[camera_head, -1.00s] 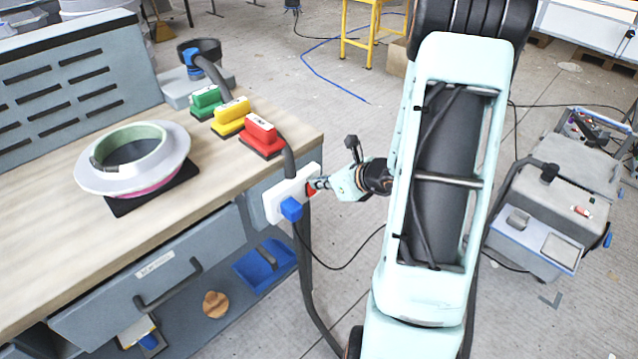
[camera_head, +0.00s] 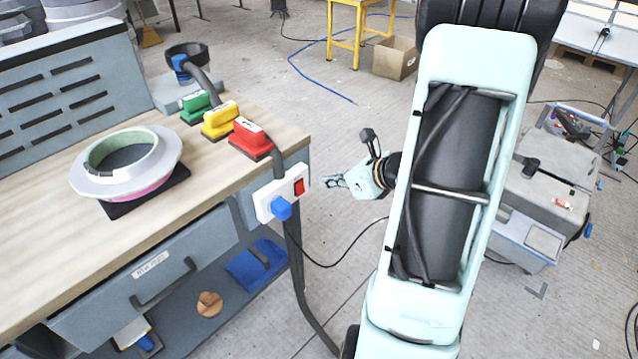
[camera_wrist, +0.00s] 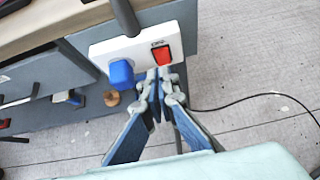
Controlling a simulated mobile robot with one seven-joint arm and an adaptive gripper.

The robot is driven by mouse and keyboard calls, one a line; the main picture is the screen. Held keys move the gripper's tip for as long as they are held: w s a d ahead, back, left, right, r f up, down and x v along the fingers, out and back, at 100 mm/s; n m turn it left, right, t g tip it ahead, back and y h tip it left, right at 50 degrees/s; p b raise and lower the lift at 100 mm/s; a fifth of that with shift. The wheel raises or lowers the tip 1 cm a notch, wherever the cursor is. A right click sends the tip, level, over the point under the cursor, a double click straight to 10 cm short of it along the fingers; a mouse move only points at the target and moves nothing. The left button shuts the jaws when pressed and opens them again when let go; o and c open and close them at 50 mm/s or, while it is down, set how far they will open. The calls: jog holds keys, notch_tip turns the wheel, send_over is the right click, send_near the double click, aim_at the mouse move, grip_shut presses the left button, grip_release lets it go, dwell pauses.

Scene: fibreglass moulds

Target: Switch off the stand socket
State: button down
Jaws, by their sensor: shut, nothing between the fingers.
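The stand socket (camera_head: 268,197) is a white box on the right end of the bench, with a red rocker switch (camera_head: 299,187) on its right part and a blue plug (camera_head: 281,209) in it. In the wrist view the socket (camera_wrist: 104,52) shows close up, with the red switch (camera_wrist: 162,56) under a small printed label and the blue plug (camera_wrist: 121,73) to its left. I cannot tell which way the rocker is tipped. My gripper (camera_head: 328,181) is shut and empty, to the right of the socket and apart from it. Its fingertips (camera_wrist: 157,76) appear just below the switch in the wrist view.
A grey bench (camera_head: 190,190) carries a white ring mould (camera_head: 125,162) and green, yellow and red sanding blocks (camera_head: 251,138). A dark hose hangs beside the socket to the floor. A black cable crosses the floor below my gripper. A grey machine (camera_head: 545,180) stands right.

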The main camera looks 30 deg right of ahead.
jog(key=v, duration=0.3)
jog(key=shift+r+p, duration=0.3)
jog(key=shift+r, duration=0.3)
